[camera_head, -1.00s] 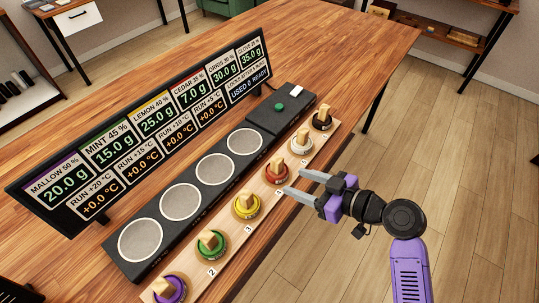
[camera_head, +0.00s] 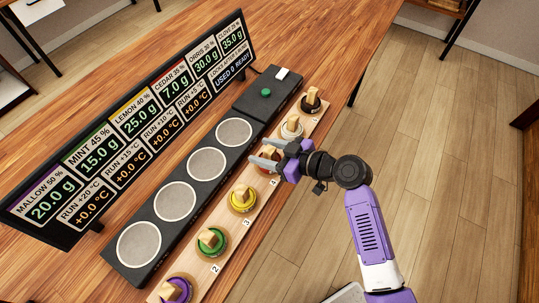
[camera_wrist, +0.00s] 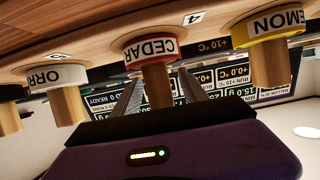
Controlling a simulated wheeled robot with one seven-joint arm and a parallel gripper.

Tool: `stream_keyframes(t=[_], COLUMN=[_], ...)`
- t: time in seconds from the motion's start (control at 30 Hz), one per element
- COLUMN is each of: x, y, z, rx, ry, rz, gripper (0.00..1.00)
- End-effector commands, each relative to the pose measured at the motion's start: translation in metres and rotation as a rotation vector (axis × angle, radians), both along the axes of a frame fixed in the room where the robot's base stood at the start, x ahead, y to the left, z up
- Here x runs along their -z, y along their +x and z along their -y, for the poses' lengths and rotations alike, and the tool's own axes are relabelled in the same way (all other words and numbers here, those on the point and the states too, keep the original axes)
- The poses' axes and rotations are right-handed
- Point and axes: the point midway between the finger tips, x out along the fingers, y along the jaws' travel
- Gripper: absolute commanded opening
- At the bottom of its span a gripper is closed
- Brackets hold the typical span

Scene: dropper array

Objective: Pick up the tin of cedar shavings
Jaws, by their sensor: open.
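The red cedar tin (camera_wrist: 151,47) shows its CEDAR label in the wrist view, which sees the row upside down. Its wooden knob (camera_wrist: 156,87) stands between the two fingers, with a gap on each side. In the head view the tin (camera_head: 269,155) is in the row on the wooden rack, partly hidden by the fingers. My gripper (camera_head: 260,155) is open, its fingers reaching around the knob from the right side. I cannot tell whether either finger touches it.
The yellow lemon tin (camera_head: 242,199) and the white orris tin (camera_head: 291,128) flank the cedar tin closely. A black strip with round pads (camera_head: 206,164) and a display board (camera_head: 140,113) stand behind the rack (camera_head: 252,221). Floor is clear at right.

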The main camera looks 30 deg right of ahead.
Motion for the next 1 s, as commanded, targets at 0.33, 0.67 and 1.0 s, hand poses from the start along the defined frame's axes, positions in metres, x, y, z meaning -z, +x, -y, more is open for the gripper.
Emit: stream_keyframes(t=[0.33,0.67,1.0], x=[0.0061,0.006,0.0043], y=[0.0106,0.0105,0.0107], z=[-0.0064,-0.0062,-0.0061], rx=[0.0,0.0,0.001], ry=[-0.001,-0.001,-0.001], rz=[-0.001,-0.001,0.001], gripper=[0.51,0.0,0.0])
